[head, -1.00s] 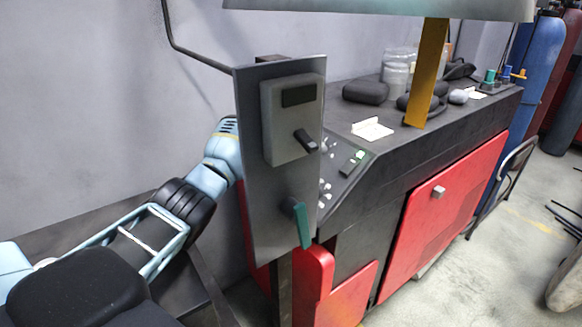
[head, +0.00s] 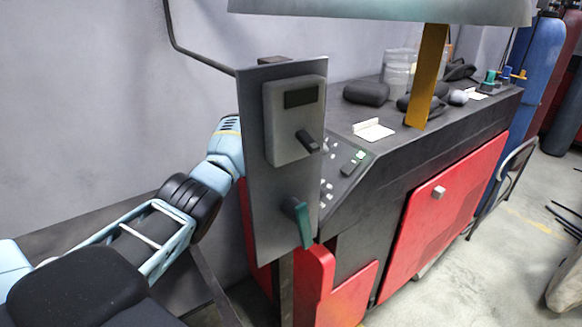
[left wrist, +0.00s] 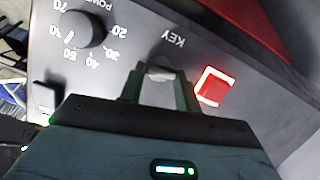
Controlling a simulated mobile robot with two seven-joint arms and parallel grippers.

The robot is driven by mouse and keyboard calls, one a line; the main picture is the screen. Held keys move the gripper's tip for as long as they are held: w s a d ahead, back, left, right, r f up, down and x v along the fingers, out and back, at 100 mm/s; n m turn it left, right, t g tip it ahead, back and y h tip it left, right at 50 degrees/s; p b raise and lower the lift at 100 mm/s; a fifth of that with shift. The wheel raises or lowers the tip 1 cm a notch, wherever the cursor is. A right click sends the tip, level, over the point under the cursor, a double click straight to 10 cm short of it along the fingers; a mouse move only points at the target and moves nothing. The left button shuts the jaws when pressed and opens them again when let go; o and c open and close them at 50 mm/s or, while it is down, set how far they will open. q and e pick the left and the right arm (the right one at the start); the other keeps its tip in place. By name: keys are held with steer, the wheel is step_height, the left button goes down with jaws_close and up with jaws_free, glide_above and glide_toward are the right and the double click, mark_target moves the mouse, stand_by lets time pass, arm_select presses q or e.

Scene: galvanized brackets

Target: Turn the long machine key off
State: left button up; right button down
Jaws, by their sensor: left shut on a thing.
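The key's lower part is hidden between the fingers and the gripper body. In the head view my left arm reaches in from the left and passes behind an upright grey plate (head: 258,215), which hides the gripper and key. My right gripper is not in view.
A lit red square button (left wrist: 214,87) sits close beside the right finger. A black numbered dial (left wrist: 84,29) is up and left. The upright plate carries a grey box with a black handle (head: 307,141) and a teal lever (head: 301,222). A red-and-black machine (head: 440,215) stands behind.

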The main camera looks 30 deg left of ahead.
arm_select(q)
steer(key=n+h, duration=0.1)
steer(key=n, duration=0.3)
steer(key=shift+a+f, duration=0.1)
steer(key=shift+a, duration=0.05)
steer(key=n+h, duration=0.1)
steer(key=n, duration=0.2)
steer(key=shift+a+n, duration=0.1)
steer(key=shift+n, duration=0.2)
steer(key=n, duration=0.1)
steer(key=n+h, duration=0.1)
steer(key=n, duration=0.1)
steer(key=shift+s+a+f+t+p, duration=0.1)
steer(key=shift+f+t+p, duration=0.1)
steer(key=shift+t+p, duration=0.15)
steer(key=shift+s+f+n+t+h, duration=0.1)
steer(key=shift+n+t+h, duration=0.3)
steer(key=shift+n, duration=1.5)
steer(key=o, duration=1)
steer(key=shift+a, duration=0.1)
steer(key=shift+r, duration=0.2)
